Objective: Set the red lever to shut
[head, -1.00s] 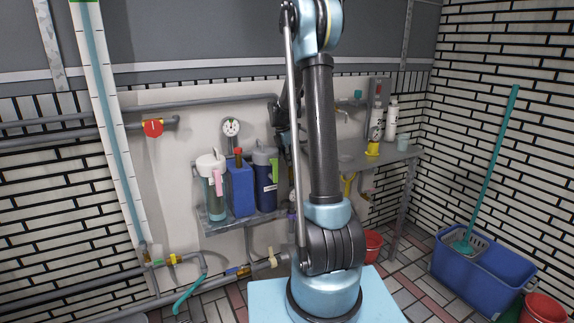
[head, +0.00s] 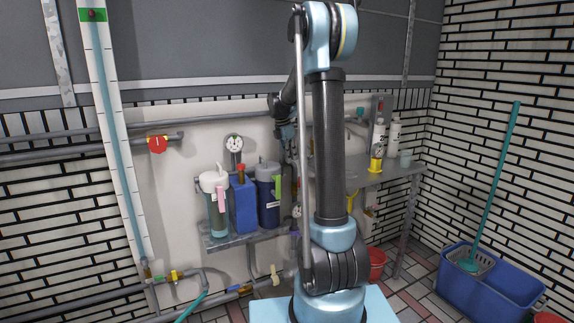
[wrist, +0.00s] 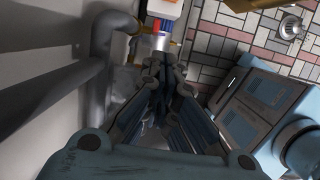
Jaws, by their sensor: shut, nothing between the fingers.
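A red handle (head: 157,145) with a small pale mark sits near the right end of a grey wall pipe, left of the dial gauge, in the head view. It is the likeliest red lever; its exact setting is too small to tell. My gripper (wrist: 160,62) is shut and empty in the wrist view, pointing down towards the floor. In the head view its fingers are hidden behind my arm, well right of the red handle. A small red part (wrist: 164,24) shows on a white and blue fitting just beyond the fingertips; I cannot tell what it is.
A shelf (head: 222,240) holds a clear filter, a blue canister (head: 243,205) and a dark canister (head: 268,195). A thick grey pipe (wrist: 101,45) runs close left of my gripper. Lower pipes carry a yellow fitting (head: 174,275). A blue mop bucket (head: 495,284) stands right.

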